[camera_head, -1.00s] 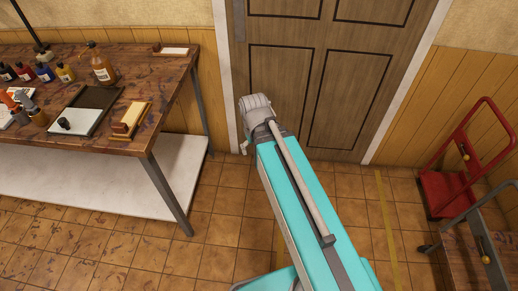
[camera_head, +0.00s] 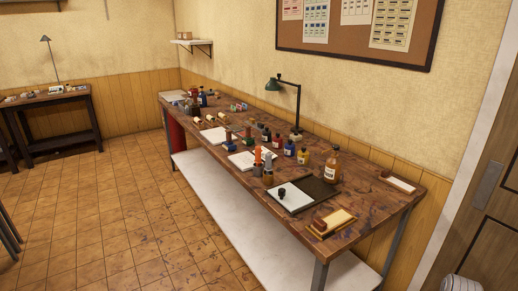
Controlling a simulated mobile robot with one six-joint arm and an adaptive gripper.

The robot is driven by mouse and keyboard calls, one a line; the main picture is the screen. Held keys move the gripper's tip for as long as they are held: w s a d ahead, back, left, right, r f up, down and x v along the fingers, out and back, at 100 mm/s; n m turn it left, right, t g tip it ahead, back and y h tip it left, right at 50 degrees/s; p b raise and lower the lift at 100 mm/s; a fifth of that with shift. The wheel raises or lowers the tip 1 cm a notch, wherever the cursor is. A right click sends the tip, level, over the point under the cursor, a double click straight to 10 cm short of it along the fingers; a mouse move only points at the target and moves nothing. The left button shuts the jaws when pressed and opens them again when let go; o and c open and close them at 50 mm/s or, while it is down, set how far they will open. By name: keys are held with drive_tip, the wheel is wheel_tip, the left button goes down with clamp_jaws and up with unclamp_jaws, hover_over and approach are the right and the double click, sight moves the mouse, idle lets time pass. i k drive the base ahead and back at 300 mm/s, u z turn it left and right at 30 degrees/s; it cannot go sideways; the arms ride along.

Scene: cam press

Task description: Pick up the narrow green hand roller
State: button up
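I cannot make out the narrow green hand roller for certain among the small items on the workbench (camera_head: 370,205). Small upright items with dark green and blue parts (camera_head: 228,141) stand near the bench's middle, too small to tell apart. Pale wooden roller-like pieces (camera_head: 210,121) lie behind them, farther along the bench. My gripper cannot be made out; only a pale grey rounded part of my arm (camera_head: 462,284) shows at the bottom right edge, well apart from these items.
A dark tray (camera_head: 318,187), a wooden block (camera_head: 333,222) and a green lamp (camera_head: 297,105) are also there. A white shelf (camera_head: 230,215) lies below.

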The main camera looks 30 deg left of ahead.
sight(248, 141)
drive_tip(key=u, duration=1.3)
